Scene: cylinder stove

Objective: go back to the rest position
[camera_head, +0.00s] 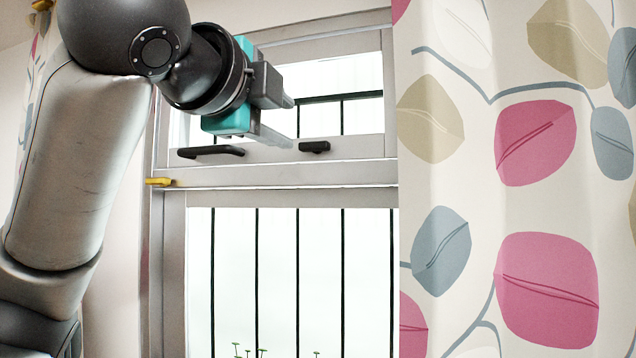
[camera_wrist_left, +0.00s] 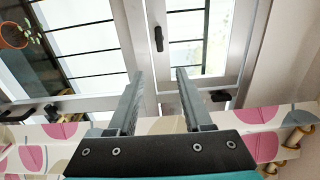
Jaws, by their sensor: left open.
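My left gripper (camera_head: 284,118) is raised in front of the upper part of a window, its arm coming in from the left. The left wrist view shows its two grey fingers (camera_wrist_left: 158,100) apart with nothing between them. The window frame (camera_head: 280,176) is pale grey, with black handles; one handle (camera_head: 314,146) shows just right of the fingers and another (camera_head: 210,151) below the gripper body. I cannot tell whether the fingers touch the frame. My right gripper is in neither view.
A leaf-patterned curtain (camera_head: 520,180) hangs on the right, close to the window. A yellow catch (camera_head: 158,181) sits on the window frame's left side. Black bars stand behind the glass. A potted plant (camera_wrist_left: 14,36) shows at the upper left of the left wrist view.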

